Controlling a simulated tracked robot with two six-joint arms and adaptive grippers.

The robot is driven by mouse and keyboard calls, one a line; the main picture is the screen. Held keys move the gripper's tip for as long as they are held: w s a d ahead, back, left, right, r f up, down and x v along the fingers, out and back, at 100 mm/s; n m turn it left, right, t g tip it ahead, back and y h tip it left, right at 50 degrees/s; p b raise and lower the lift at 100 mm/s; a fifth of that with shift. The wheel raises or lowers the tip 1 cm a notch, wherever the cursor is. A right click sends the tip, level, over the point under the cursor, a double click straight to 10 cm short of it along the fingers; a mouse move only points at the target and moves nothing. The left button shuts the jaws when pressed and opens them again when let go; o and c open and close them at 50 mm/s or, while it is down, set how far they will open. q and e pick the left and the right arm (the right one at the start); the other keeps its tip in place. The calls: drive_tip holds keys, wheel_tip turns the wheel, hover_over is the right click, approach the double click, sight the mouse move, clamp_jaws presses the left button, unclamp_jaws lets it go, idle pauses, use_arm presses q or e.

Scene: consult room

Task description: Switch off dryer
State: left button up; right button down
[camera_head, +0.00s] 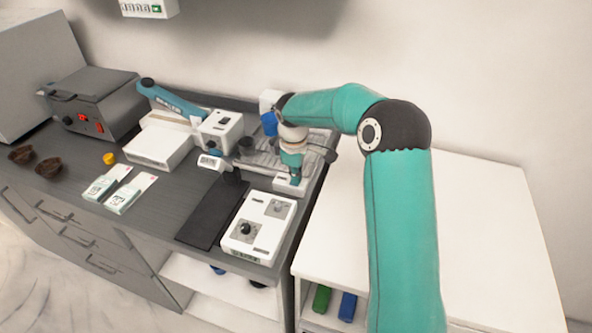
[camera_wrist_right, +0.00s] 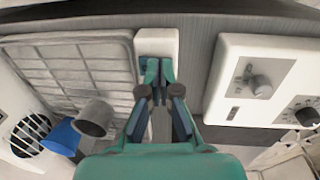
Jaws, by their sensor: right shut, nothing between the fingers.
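My right gripper (camera_head: 294,178) reaches down at a small white box (camera_head: 289,188) at the front right of a grey ribbed tray (camera_head: 262,160). In the right wrist view the shut, empty fingers (camera_wrist_right: 158,75) are over the box (camera_wrist_right: 170,45), at its dark switch area. They hide part of the switch, and I cannot tell its position or whether they touch it. A white vented body (camera_wrist_right: 28,138) with a blue ring (camera_wrist_right: 62,135) and a grey nozzle (camera_wrist_right: 94,118), perhaps the dryer, stands beside the tray (camera_wrist_right: 75,72). My left gripper is not in view.
A white control unit with knobs (camera_head: 258,226) stands close to the box. A dark mat (camera_head: 212,212), a white machine with a blue lever (camera_head: 165,100) and a grey device with red lights (camera_head: 95,100) are to the left. A white surface (camera_head: 480,215) at right is clear.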

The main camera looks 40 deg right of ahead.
drive_tip(key=r+p, duration=0.1)
drive_tip(key=r, duration=0.1)
drive_tip(key=r+p, duration=0.2)
drive_tip(key=shift+w+d+r, duration=0.1)
drive_tip(key=shift+d, duration=0.1)
wheel_tip(320, 180, up, 10)
drive_tip(key=d+b, duration=0.1)
drive_tip(key=shift+w+f, duration=0.2)
drive_tip(key=shift+w, duration=0.05)
